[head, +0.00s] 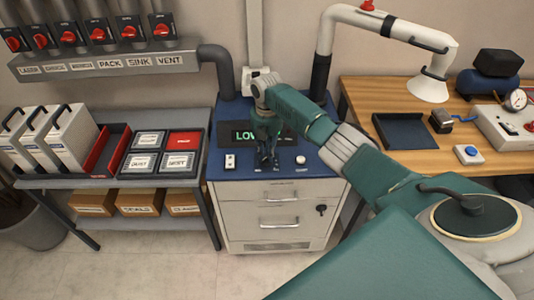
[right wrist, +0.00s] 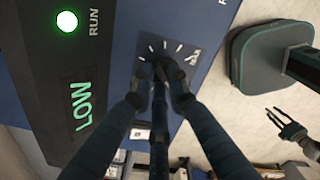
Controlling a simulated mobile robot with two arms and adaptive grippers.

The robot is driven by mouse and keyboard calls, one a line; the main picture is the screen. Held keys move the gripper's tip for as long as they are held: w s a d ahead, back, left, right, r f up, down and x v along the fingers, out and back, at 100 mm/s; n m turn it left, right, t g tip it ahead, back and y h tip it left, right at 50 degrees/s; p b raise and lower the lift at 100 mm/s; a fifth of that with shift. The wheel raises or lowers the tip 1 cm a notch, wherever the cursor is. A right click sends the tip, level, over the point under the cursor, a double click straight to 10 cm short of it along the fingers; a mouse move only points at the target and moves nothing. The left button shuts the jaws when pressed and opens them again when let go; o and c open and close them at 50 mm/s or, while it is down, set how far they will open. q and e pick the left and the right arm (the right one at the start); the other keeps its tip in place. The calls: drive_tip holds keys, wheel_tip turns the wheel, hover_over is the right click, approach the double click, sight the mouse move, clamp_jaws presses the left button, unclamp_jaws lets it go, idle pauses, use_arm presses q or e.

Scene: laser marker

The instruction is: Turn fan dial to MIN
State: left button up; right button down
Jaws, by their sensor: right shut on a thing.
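The fan dial (right wrist: 158,70) is a small dark knob on the blue panel, ringed by white tick marks, with a fan symbol beside it. My right gripper (head: 266,162) reaches down over the blue-topped cabinet (head: 225,180). In the right wrist view its fingers (right wrist: 160,82) are shut on the dial and cover most of it, so its pointer cannot be read. A dark display (head: 243,134) behind the gripper reads LOW in green. In the right wrist view my left gripper (right wrist: 280,122) hangs over the floor, its fingers apart and empty.
A white switch (head: 230,161) and a round white button (head: 300,160) flank the gripper on the panel. A green RUN light (right wrist: 66,20) is lit. A white extraction arm (head: 395,30) stands behind right. Side tables hold trays and a compressor (head: 489,85).

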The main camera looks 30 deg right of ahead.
drive_tip(key=shift+w+r, duration=0.1)
idle(0.3)
drive_tip(key=c, duration=1.7)
unclamp_jaws()
wheel_tip(320, 180, up, 12)
